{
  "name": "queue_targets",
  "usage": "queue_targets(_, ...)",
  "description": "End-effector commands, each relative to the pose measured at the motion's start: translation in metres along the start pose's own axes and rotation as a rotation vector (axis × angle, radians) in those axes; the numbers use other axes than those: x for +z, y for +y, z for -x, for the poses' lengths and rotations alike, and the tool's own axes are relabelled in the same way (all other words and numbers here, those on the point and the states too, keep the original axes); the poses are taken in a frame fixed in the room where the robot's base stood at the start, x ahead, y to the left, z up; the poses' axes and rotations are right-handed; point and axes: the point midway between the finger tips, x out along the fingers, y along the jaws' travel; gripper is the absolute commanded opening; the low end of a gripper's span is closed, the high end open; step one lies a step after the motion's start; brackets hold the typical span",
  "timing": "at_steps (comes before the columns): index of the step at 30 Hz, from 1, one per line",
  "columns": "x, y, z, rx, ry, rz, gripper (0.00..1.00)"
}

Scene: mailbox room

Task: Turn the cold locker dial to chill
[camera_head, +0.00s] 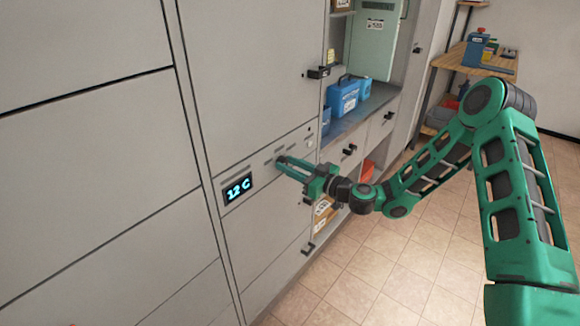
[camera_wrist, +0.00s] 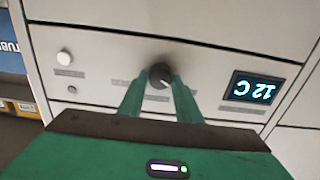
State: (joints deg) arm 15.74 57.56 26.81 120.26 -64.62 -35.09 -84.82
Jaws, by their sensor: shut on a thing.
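The dial (camera_wrist: 159,76) is a small dark round knob on the grey locker panel, seen in the wrist view between my fingertips. My gripper (camera_head: 281,161) reaches the panel from the right in the head view and hides the dial there. In the wrist view my gripper (camera_wrist: 160,81) has its two green fingers shut on the dial, one on each side. The locker display (camera_head: 238,189) reads 12 C in blue; it also shows in the wrist view (camera_wrist: 254,90), upside down. The labels around the dial are too small to read.
A white round button (camera_wrist: 64,57) sits on the same panel. A black door handle (camera_head: 318,72) sticks out above. Blue boxes (camera_head: 344,97) stand on the shelf to the right. A wooden table (camera_head: 470,58) stands farther back. The tiled floor (camera_head: 400,262) is clear.

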Motion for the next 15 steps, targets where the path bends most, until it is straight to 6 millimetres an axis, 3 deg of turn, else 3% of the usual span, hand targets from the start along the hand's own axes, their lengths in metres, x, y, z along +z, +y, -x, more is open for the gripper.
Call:
queue_targets(8,-0.0005,0.0043,0.0012,0.006,0.002,-0.054,0.09)
queue_targets(15,0.0000,0.0066,0.0019,0.008,0.001,-0.213,0.09)
